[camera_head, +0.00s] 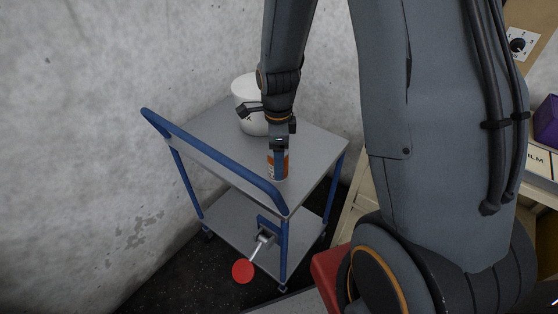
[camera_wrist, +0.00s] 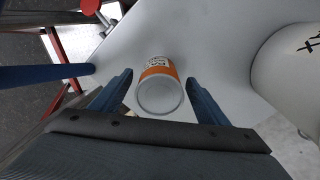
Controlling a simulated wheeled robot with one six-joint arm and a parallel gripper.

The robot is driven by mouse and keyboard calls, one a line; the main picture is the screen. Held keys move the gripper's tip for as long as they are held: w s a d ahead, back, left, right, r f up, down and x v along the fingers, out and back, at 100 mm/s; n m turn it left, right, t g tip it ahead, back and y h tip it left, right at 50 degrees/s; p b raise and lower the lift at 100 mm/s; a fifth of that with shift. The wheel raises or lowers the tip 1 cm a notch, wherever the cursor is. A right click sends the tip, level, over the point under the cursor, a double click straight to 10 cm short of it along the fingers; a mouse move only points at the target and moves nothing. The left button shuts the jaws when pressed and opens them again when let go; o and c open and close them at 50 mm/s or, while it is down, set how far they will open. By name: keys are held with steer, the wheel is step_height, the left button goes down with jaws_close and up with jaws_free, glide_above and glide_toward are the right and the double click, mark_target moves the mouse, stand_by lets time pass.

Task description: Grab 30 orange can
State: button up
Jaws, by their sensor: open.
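The orange can (camera_head: 279,166) stands on the top shelf of a blue-framed cart, near its front corner. In the wrist view the can (camera_wrist: 158,88) shows a white and orange label and a pale round end facing the camera. My gripper (camera_head: 279,150) is directly over the can in the head view and hides part of it. In the wrist view my gripper (camera_wrist: 160,90) is open, with one blue finger on each side of the can and a visible gap on both sides. The number on the can is not readable.
A white bucket (camera_head: 247,91) stands behind my gripper on the cart (camera_head: 215,131); it fills the right of the wrist view (camera_wrist: 295,70). The cart's blue handle (camera_head: 215,160) runs along its left side. A concrete wall (camera_head: 80,110) is behind. Shelving with boxes (camera_head: 541,160) is at right.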

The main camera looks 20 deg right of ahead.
steer(key=shift+f, duration=0.95)
steer(key=c, duration=1.4)
steer(key=shift+r, duration=0.1)
